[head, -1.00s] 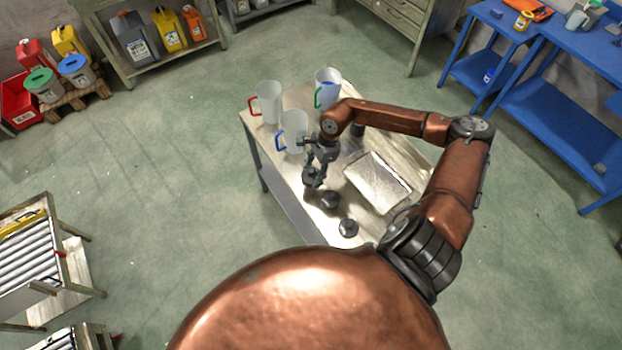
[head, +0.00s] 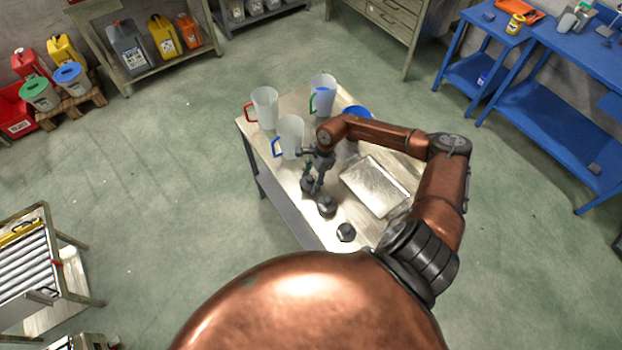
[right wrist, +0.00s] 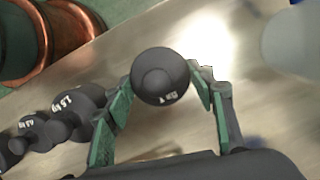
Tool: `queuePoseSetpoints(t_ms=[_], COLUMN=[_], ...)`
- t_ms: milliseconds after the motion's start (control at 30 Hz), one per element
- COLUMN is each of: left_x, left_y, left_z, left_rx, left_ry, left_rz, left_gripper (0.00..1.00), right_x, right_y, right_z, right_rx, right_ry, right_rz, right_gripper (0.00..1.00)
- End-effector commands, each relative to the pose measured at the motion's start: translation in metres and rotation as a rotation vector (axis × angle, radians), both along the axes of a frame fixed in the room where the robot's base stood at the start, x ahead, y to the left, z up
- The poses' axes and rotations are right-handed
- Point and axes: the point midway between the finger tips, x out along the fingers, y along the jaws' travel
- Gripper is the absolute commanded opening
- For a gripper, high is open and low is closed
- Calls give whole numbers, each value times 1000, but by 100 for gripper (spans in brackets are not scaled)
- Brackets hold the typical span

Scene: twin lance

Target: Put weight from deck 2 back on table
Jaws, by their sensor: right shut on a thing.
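My right gripper (head: 314,182) is over the near left part of the table (head: 290,212). It is shut on a dark round weight (right wrist: 160,72), which sits between its green fingers in the right wrist view. The weight's label is too small to read surely. In the head view the held weight (head: 307,186) is low, at or close to the tabletop; I cannot tell if it touches. A second dark weight (head: 327,207) and a third (head: 346,232) stand toward the near edge. In the right wrist view a 1.5 kg weight (right wrist: 80,105) stands left of the gripper. My left gripper is out of view.
Jugs with red (head: 264,107), blue (head: 290,137) and green (head: 322,95) handles stand at the table's far end. A blue round thing (head: 357,112) is partly hidden behind my arm. A metal tray (head: 375,186) lies right of the gripper. A roller stand (head: 35,255) is at left.

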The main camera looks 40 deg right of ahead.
Motion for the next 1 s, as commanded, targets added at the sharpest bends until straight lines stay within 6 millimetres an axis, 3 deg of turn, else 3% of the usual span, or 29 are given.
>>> queuePoseSetpoints(t_ms=[133, 167, 300, 400, 767, 1000], left_x=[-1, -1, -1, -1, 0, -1], left_y=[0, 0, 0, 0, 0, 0], left_z=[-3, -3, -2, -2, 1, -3], left_rx=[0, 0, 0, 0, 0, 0], left_ry=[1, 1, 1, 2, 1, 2], left_rz=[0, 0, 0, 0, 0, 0], left_gripper=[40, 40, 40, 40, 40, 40], right_x=[2, 0, 0, 0, 0, -3], right_y=[0, 0, 0, 0, 0, -13], right_z=[-1, -3, -2, -2, 3, 42], right_rx=[2, 0, 0, 0, 0, -4], right_ry=[-4, 0, 0, 0, -1, -2], right_rz=[0, 0, 0, 0, 0, 0], right_gripper=[0, 52, 61, 68, 68, 68])
